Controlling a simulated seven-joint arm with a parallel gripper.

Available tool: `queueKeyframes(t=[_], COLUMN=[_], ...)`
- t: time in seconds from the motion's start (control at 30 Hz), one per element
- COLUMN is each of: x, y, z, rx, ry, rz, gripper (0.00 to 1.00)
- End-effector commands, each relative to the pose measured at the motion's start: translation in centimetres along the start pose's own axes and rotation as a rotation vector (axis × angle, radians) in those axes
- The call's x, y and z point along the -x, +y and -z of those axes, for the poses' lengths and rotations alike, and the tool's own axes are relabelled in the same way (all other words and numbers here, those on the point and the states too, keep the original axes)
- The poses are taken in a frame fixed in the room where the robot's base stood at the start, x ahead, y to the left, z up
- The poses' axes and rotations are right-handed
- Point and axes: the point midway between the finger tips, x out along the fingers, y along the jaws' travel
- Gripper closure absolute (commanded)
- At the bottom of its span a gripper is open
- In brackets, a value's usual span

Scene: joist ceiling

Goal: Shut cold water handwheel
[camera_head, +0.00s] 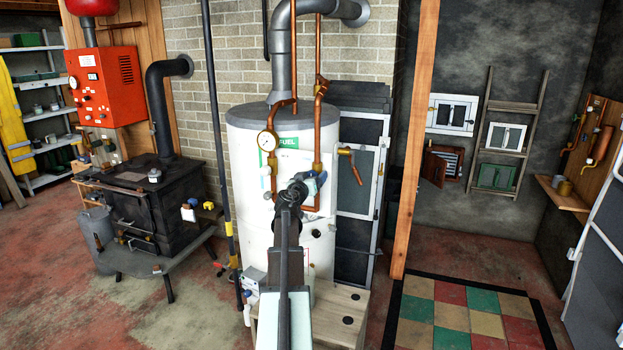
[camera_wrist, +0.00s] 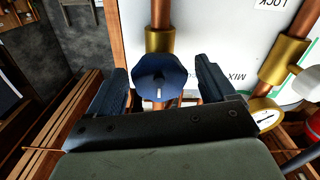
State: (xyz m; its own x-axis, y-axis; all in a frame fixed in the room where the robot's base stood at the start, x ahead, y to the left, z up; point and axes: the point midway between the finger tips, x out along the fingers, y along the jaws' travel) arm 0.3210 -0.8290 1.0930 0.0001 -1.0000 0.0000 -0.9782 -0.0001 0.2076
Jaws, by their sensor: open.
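A dark blue faceted handwheel (camera_wrist: 162,78) sits on a brass valve body (camera_wrist: 158,40) on a copper pipe in the wrist view. My gripper (camera_wrist: 165,90) is open, with one dark finger on each side of the handwheel. A gap shows between the wheel and each finger; depth contact cannot be told. In the head view my gripper (camera_head: 303,186) is in front of the white water tank (camera_head: 245,190), at the copper pipe on its right part. There it largely hides the valve, and I cannot clearly separate wheel from fingers.
A gauge (camera_head: 266,140) and copper pipes (camera_head: 319,110) are close to the gripper. Another brass fitting (camera_wrist: 286,60) is to the right in the wrist view. A wooden box (camera_head: 335,305) stands below. A black stove (camera_head: 150,200) is at left, a wooden post (camera_head: 415,150) at right.

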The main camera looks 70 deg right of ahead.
Motion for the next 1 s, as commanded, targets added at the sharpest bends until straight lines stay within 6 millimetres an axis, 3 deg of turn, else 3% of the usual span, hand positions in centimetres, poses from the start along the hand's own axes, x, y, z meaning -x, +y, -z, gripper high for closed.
queueKeyframes(t=[0.27, 0.7, 1.0], x=[3.5, 11.7, 13.4], y=[0.1, 0.1, 0.0], z=[-0.1, 0.0, 0.0], rx=[0.000, 0.000, 0.000], ry=[0.000, 0.001, 0.001], rz=[0.001, 0.001, 0.000], gripper=[0.16, 0.16, 0.16])
